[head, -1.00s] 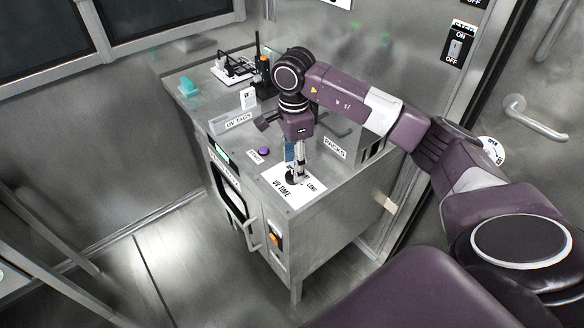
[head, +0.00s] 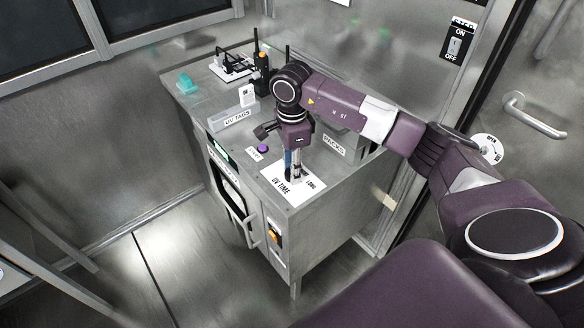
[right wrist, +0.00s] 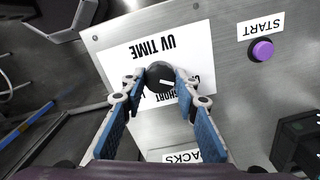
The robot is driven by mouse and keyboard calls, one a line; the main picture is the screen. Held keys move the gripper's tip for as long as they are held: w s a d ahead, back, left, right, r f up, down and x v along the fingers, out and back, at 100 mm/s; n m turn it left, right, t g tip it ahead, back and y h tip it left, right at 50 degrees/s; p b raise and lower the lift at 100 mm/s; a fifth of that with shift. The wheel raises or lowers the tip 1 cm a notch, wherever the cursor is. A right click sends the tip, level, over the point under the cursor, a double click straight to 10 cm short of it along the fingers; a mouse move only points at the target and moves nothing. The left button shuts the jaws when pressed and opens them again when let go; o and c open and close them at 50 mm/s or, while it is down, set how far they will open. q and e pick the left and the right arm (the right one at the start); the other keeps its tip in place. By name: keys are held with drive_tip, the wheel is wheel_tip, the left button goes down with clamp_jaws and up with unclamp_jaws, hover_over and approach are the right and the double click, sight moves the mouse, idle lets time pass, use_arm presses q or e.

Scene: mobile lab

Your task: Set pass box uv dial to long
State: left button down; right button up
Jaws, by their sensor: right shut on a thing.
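The pass box (head: 318,229) is a steel cabinet in the middle of the head view. On its top is a white "UV TIME" label plate (head: 303,190) with a black dial, largely hidden behind the gripper there. In the right wrist view the round black dial (right wrist: 160,75) shows with a white pointer line. My right gripper (head: 293,177) points down over the plate; its two blue-padded fingers (right wrist: 154,86) are shut on the dial from both sides. The "SHORT" and "LONG" wording is partly covered by the fingers. My left gripper is not in view.
A purple START button (head: 263,149) sits beside the plate. A "UV TAGS" holder (head: 238,118), a "PACKS" bin (head: 335,146), a black radio (head: 259,72) and a teal item (head: 186,83) stand on the box top. The floor at left is clear.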

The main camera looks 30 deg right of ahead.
drive_tip(key=shift+m, duration=0.3)
drive_tip(key=m, duration=0.2)
drive_tip(key=shift+m+b, duration=0.3)
drive_tip(key=shift+b, duration=0.1)
drive_tip(key=m, duration=0.2)
drive_tip(key=shift+m, duration=0.3)
drive_tip(key=m, duration=0.3)
drive_tip(key=shift+m+b, duration=0.3)
drive_tip(key=shift+b, duration=0.1)
drive_tip(key=m, duration=0.3)
drive_tip(key=shift+r+m, duration=0.1)
drive_tip(key=shift+m, duration=0.3)
drive_tip(key=m, duration=1)
drive_tip(key=shift+w+m, duration=0.1)
drive_tip(key=shift+m, duration=0.3)
drive_tip(key=o, duration=1.1)
